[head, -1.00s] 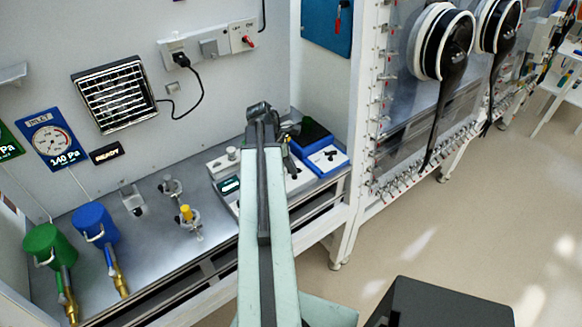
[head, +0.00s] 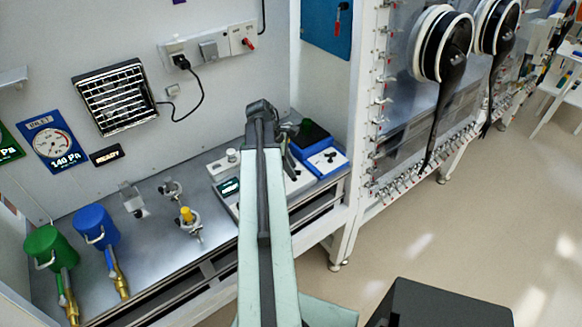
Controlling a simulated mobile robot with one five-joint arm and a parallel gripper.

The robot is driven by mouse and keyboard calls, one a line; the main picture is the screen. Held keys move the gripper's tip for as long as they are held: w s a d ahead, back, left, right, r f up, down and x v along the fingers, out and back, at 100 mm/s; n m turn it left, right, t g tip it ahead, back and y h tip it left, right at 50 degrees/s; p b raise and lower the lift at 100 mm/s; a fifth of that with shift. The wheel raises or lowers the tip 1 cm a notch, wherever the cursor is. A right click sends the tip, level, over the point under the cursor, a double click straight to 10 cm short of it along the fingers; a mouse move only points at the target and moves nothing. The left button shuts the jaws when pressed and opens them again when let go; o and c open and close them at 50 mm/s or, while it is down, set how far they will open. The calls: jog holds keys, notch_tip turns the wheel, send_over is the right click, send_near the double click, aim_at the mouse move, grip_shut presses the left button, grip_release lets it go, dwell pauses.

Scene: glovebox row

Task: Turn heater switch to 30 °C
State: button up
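A pale instrument box (head: 222,172) stands on the metal bench, with a white knob on top and a small lit green display (head: 229,187) on its front. My arm covers its middle. To its right is a blue and white unit (head: 327,162) with a dark top and small dark controls on its front. No 30 °C mark is legible, and I cannot tell which control is the heater switch.
Blue (head: 95,224) and green (head: 50,247) canisters with brass fittings stand at the bench's left. A yellow-topped valve (head: 187,217) stands mid-bench. A white post (head: 350,190) and glovebox with black gloves (head: 455,55) bound the right. The floor (head: 430,240) at right is partly clear.

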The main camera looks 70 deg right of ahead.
jog(key=d+p+v, duration=0.1)
jog(key=p+v, duration=0.5)
jog(key=v, duration=0.1)
jog(key=shift+a, duration=0.5)
jog(key=shift+r, duration=0.15)
